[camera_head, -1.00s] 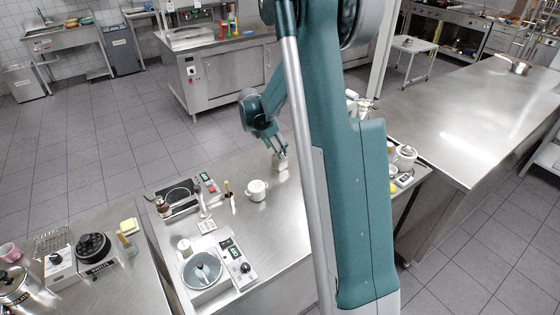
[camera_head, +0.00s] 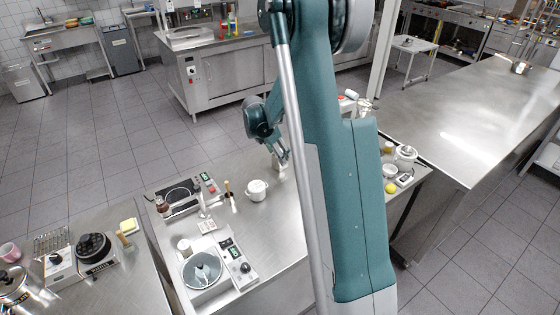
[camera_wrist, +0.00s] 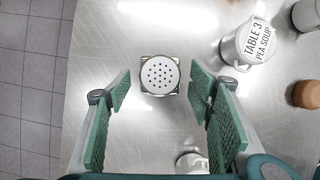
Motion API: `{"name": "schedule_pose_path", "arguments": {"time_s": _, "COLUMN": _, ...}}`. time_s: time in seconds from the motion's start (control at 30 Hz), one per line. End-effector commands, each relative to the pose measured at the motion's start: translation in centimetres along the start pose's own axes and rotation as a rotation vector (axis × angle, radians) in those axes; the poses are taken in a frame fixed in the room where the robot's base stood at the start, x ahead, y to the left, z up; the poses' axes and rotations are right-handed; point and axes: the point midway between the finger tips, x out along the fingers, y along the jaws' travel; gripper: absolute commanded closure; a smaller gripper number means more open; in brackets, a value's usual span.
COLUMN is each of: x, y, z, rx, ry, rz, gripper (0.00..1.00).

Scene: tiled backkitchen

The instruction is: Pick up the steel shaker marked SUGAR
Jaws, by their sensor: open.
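A steel shaker with a round, perforated top (camera_wrist: 159,75) stands upright on the steel counter, seen from above in the wrist view. No SUGAR marking shows from this angle, so I cannot read what it is. My gripper (camera_wrist: 160,92) is open, with one green padded finger on each side of the shaker and a visible gap on both sides. Nothing is held. In the head view my gripper (camera_head: 283,158) is low over the counter's far part, and the shaker there is too small and covered to make out clearly.
A white pot labelled TABLE 3 PEA SOUP (camera_wrist: 250,43) stands right of the shaker; it also shows in the head view (camera_head: 257,190). A brown-topped item (camera_wrist: 307,94) is farther right. A white-rimmed item (camera_wrist: 191,162) is near the gripper's base. Counter left of the shaker is clear.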

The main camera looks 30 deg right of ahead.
Motion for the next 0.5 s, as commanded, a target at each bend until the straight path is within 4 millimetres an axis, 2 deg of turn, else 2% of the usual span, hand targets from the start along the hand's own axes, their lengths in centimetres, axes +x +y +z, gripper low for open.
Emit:
{"name": "schedule_pose_path", "arguments": {"time_s": 0.3, "x": 3.1, "y": 0.0, "z": 0.0, "rx": 0.000, "ry": 0.000, "rz": 0.000, "gripper": 0.48}}
{"name": "schedule_pose_path", "arguments": {"time_s": 0.5, "x": 3.8, "y": 0.0, "z": 0.0, "rx": 0.000, "ry": 0.000, "rz": 0.000, "gripper": 0.48}}
